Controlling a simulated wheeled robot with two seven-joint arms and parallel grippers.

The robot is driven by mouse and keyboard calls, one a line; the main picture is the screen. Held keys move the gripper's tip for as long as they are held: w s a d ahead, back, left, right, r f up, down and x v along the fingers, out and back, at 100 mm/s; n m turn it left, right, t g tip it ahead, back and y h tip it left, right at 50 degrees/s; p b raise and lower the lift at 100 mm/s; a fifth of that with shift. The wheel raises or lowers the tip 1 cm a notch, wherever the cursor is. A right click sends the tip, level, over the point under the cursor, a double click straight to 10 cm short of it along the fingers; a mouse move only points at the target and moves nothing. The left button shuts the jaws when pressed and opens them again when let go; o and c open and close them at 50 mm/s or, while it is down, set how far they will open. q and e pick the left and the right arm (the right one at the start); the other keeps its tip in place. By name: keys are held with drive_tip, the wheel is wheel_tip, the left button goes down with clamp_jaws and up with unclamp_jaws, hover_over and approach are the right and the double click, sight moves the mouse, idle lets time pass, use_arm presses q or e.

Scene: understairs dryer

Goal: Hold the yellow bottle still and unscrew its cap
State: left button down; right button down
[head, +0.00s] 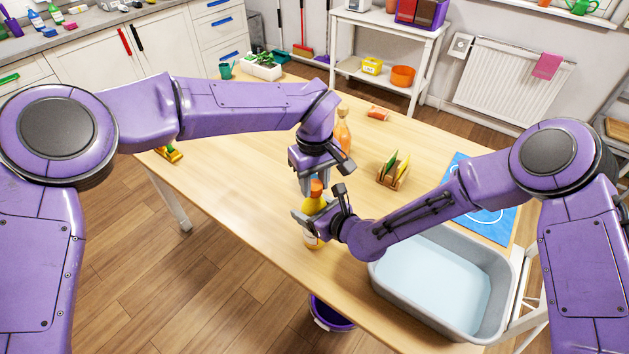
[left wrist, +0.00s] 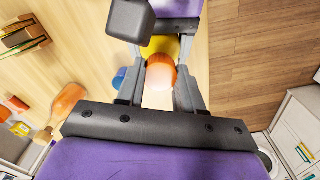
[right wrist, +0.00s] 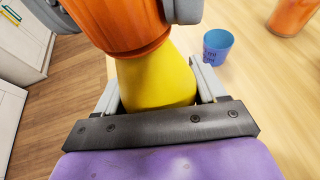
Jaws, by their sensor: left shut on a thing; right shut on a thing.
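The yellow bottle (head: 312,206) is upright near the table's front edge, with its orange cap (head: 316,187) on top. My left gripper (head: 315,184) comes down from above and is shut on the cap. In the left wrist view the cap (left wrist: 161,72) sits between the two fingers, with yellow bottle (left wrist: 165,45) beyond it. My right gripper (head: 312,216) reaches in from the side and is shut on the yellow body. In the right wrist view the yellow body (right wrist: 158,78) fills the space between the fingers, below the large orange cap (right wrist: 115,22). The cap's threads are not visible.
An orange bottle (head: 343,132) stands behind my left gripper. A blue mug (right wrist: 217,45) stands close to the yellow bottle. A wooden rack (head: 393,176) is to the right, and a grey basin (head: 385,275) sits at the front right. The table's left part is mostly clear.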

use_arm(q)
drive_tip(key=n, duration=2.1)
drive_tip(key=shift+r+n, duration=0.1)
drive_tip(key=shift+n, duration=0.2)
drive_tip(key=n, duration=1.8)
drive_tip(key=shift+n, duration=0.3)
drive_tip(key=n, duration=0.5)
drive_tip(key=shift+w+n, duration=0.1)
drive_tip(key=shift+n, duration=0.3)
drive_tip(key=n, duration=0.3)
drive_tip(key=shift+r+n, duration=0.1)
drive_tip(key=shift+n, duration=0.3)
drive_tip(key=shift+r, duration=0.1)
drive_tip(key=shift+r, duration=1)
